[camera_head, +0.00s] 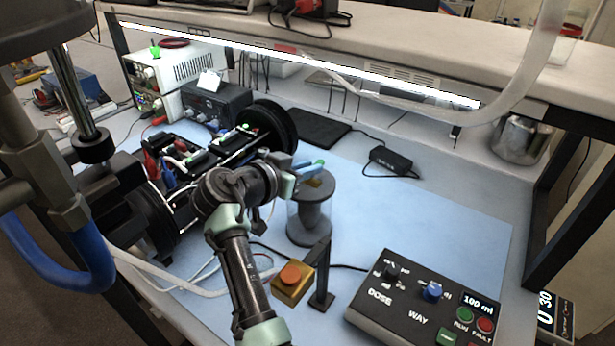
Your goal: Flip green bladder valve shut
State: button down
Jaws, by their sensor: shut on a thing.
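A grey capped cylinder (312,212) with a clear lower body stands upright on the blue mat, right of the black wheeled assembly. My gripper (312,170) reaches from the left to the top of this cylinder, its light blue fingers shut on a small green piece (320,162), which looks like the green bladder valve's handle. The fingers hide most of the valve, so its angle cannot be told. A small brownish part shows just below the fingers on the cylinder's top.
The black assembly (280,124) with cables and clips lies left of my gripper. An orange button on a yellow box (291,283) and a black post (321,285) stand in front. A control box (420,312) with knobs sits at front right. The blue mat (430,215) is clear at right.

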jog(key=c, duration=0.8)
grip_release()
jog(key=shift+s+a+r, duration=0.2)
jog(key=shift+s+a, duration=0.2)
jog(key=shift+s, duration=0.05)
jog(key=b+v, duration=0.1)
jog(key=v, duration=1)
jog(key=shift+s+a+r, duration=0.1)
jog(key=shift+s+r, duration=0.15)
jog(key=shift+s, duration=0.05)
